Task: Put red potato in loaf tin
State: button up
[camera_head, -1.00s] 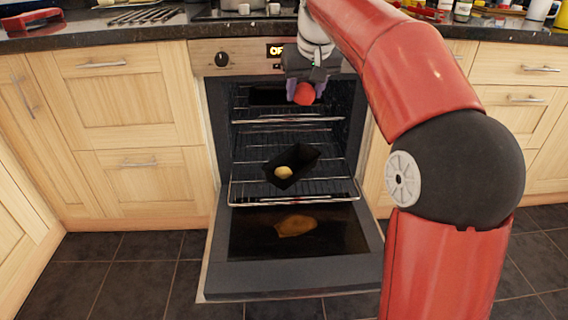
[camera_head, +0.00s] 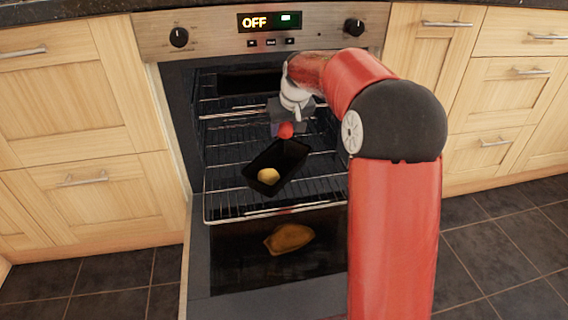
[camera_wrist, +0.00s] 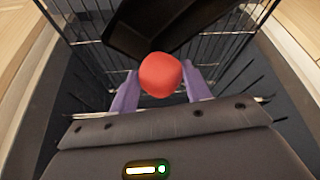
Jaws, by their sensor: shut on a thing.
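The red potato (camera_head: 286,130) is held between the purple fingers of my gripper (camera_head: 287,127), which is shut on it. In the wrist view the red potato (camera_wrist: 161,74) sits between the fingertips of my gripper (camera_wrist: 161,82). The black loaf tin (camera_head: 291,159) rests on the pulled-out oven rack, set at an angle. A yellow potato (camera_head: 268,176) lies in its near end. The red potato is above the tin's far end in the head view. In the wrist view the tin (camera_wrist: 125,32) is just beyond it, partly hidden by it.
The wire rack (camera_head: 225,196) has bare room left of the tin. Oven side walls and the control panel (camera_head: 215,30) bound the opening.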

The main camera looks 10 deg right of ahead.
aim_at(283, 164)
notch_tip(283, 164, down, 11)
jog(key=shift+f+b, duration=0.1)
jog(key=shift+b, duration=0.9)
jog(key=shift+f, duration=0.15)
jog(key=o, duration=0.7)
jog(key=shift+o, duration=0.2)
